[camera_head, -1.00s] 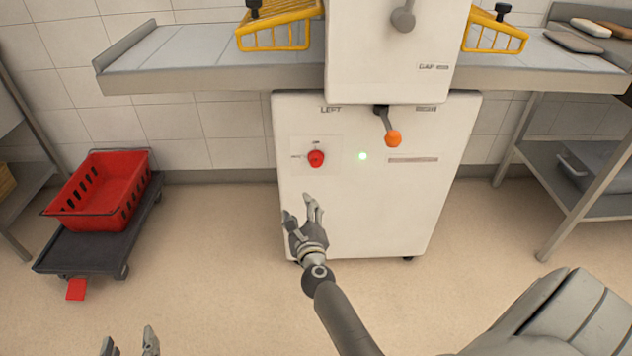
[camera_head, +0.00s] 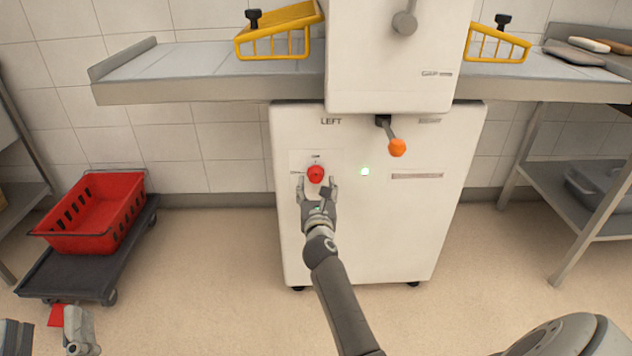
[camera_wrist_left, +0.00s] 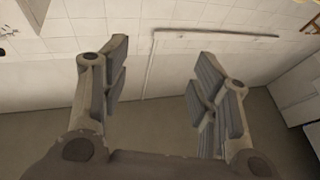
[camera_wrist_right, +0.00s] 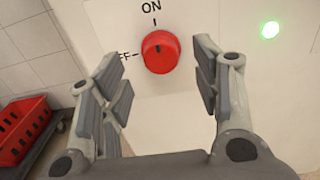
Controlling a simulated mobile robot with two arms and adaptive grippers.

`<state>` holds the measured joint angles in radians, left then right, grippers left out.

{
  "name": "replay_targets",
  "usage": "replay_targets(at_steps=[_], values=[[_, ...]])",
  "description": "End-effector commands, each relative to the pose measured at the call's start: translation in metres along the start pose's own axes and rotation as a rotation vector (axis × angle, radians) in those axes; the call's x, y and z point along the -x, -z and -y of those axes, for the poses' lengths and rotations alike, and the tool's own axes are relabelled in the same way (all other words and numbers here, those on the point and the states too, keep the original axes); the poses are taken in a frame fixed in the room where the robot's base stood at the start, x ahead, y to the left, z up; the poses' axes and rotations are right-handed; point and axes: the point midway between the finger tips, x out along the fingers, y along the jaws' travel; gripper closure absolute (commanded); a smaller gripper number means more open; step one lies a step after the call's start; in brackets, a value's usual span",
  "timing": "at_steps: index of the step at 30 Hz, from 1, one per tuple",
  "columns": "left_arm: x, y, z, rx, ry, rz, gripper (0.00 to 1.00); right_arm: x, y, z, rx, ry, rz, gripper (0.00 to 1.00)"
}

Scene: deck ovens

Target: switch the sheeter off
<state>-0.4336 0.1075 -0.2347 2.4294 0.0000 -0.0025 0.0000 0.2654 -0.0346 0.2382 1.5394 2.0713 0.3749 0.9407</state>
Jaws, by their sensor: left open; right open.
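The sheeter (camera_head: 385,230) is a white machine straight ahead. Its red rotary knob (camera_head: 316,174) is on the lower front panel, under the word LEFT. In the right wrist view the knob (camera_wrist_right: 160,52) has ON printed above it and OFF to its left; its exact pointing direction is hard to tell. A green lamp (camera_head: 365,171) to its right is lit. My right gripper (camera_head: 317,187) is open, its fingers just below and to either side of the knob, with no clear contact. My left gripper (camera_head: 47,332) is open and empty at the lower left, away from the sheeter.
An orange-tipped lever (camera_head: 397,147) sticks out right of the knob. Yellow guards (camera_head: 285,40) and belt tables (camera_head: 190,90) extend at both sides above. A red crate (camera_head: 95,215) on a dark dolly (camera_head: 70,270) stands at left. A metal shelf (camera_head: 580,200) stands at right.

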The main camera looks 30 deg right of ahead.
Motion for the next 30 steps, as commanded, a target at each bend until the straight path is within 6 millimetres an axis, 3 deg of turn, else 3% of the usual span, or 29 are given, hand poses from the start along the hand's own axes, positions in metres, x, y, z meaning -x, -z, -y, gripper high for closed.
replay_targets(at_steps=[6, 15, 28, 30], values=[[0.003, 0.029, -0.004, 0.007, -0.008, -0.173, 0.44, -0.023, 0.001, 0.0, 0.001, 0.0, 0.001, 0.42], [0.012, 0.061, -0.007, 0.015, -0.015, -0.352, 0.44, -0.042, 0.001, 0.0, 0.002, 0.0, 0.0, 0.42], [0.015, 0.069, -0.008, 0.017, -0.017, -0.396, 0.44, -0.046, 0.0, 0.0, 0.001, 0.0, -0.001, 0.42], [0.015, 0.069, -0.008, 0.017, -0.017, -0.396, 0.44, -0.046, 0.0, 0.0, 0.001, 0.0, -0.001, 0.49]])
